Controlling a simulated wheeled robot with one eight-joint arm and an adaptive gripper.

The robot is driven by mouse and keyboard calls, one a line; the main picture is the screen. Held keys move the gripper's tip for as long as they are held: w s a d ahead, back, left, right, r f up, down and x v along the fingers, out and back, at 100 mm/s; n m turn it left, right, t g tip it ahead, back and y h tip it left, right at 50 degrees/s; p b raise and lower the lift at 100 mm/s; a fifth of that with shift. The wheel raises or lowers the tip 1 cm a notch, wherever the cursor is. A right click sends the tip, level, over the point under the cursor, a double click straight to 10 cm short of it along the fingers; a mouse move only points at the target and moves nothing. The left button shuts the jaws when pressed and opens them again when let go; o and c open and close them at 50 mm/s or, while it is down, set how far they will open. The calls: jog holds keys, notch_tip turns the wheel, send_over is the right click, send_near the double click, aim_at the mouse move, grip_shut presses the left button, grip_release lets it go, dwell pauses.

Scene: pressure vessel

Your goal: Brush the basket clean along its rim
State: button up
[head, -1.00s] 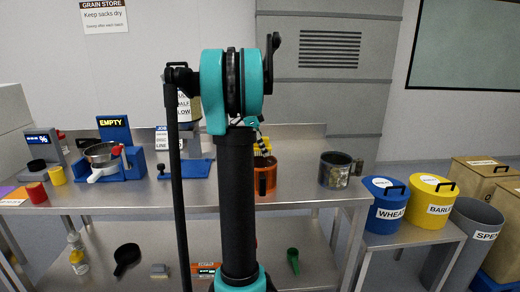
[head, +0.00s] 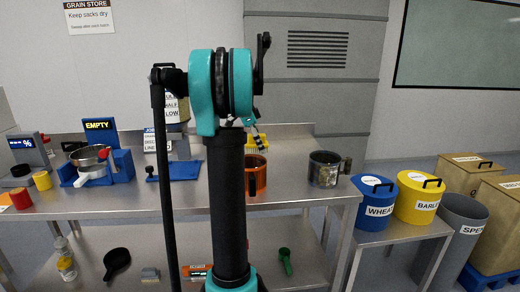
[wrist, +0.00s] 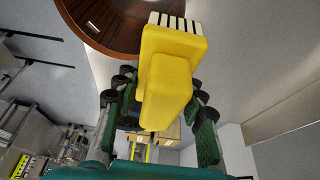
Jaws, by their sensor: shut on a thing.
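My gripper (wrist: 160,98) is shut on a yellow brush (wrist: 168,75) with dark and pale striped bristles, which fill the space between its fingers in the wrist view. The basket, an orange round vessel with a dark handle (head: 259,184), stands upright on the steel bench. In the head view the brush (head: 262,143) shows above and behind the basket, and my arm partly hides the basket's left side.
A dark metal pot (head: 323,170) stands right of the basket. A blue stand (head: 118,166) holding a metal bowl is at the left. Blue (head: 375,205) and yellow (head: 417,203) lidded bins stand on a lower bench at right. Bench space between basket and pot is clear.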

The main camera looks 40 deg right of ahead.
jog(key=shift+r, duration=2.15)
